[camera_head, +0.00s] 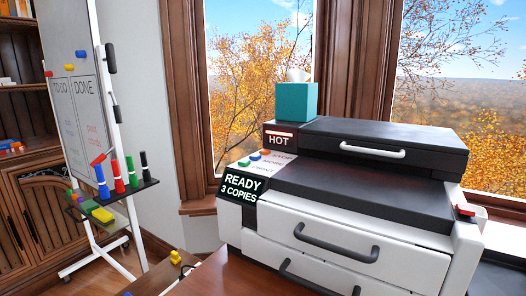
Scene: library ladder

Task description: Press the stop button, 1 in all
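A copier (340,228) with a black top and white front drawers stands at the right. Its slanted control panel (270,165) is at its left front corner, with small coloured buttons in a row. The stop button (266,152) looks orange-red and lies at the row's far end, beside a faint label that reads STOP. A blue button (255,157) and another small button (243,163) are nearer. The display (243,189) reads "READY 3 COPIES". My gripper is not visible in this view.
A HOT sign (279,138) and a teal tissue box (297,101) are on the copier's back left. A whiteboard stand (122,190) with markers is at the left. A small yellow object (175,257) is on the brown surface in front. The air before the panel looks clear.

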